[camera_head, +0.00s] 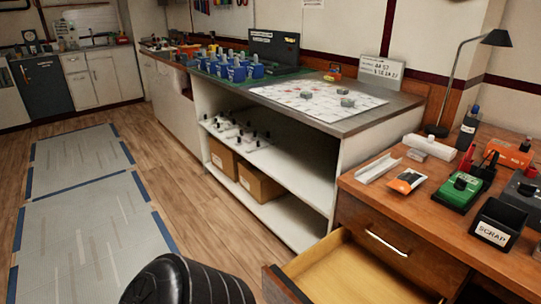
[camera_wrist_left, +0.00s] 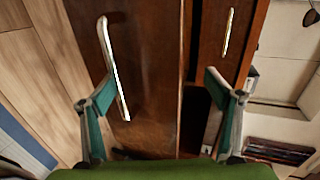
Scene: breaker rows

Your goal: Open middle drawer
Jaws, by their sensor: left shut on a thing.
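The wooden desk's top drawer (camera_head: 400,247) is closed, with a pale bar handle (camera_head: 385,243). The drawer below it (camera_head: 345,270) is pulled out, its pale interior showing and its lower part cut off by the frame. In the left wrist view a drawer front (camera_wrist_left: 150,75) with a bar handle (camera_wrist_left: 113,65) fills the middle. A second front with a handle (camera_wrist_left: 228,32) lies right of it. My left gripper (camera_wrist_left: 158,90) is at the drawer, its fingers spaced apart, the left one beside the handle; the contact is not clear. My right gripper is not in view.
The desk top (camera_head: 445,205) holds a black SCRAP bin (camera_head: 499,224), a green device (camera_head: 460,190) and a lamp (camera_head: 465,80). A white shelf unit (camera_head: 300,215) with cardboard boxes stands left of the desk.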

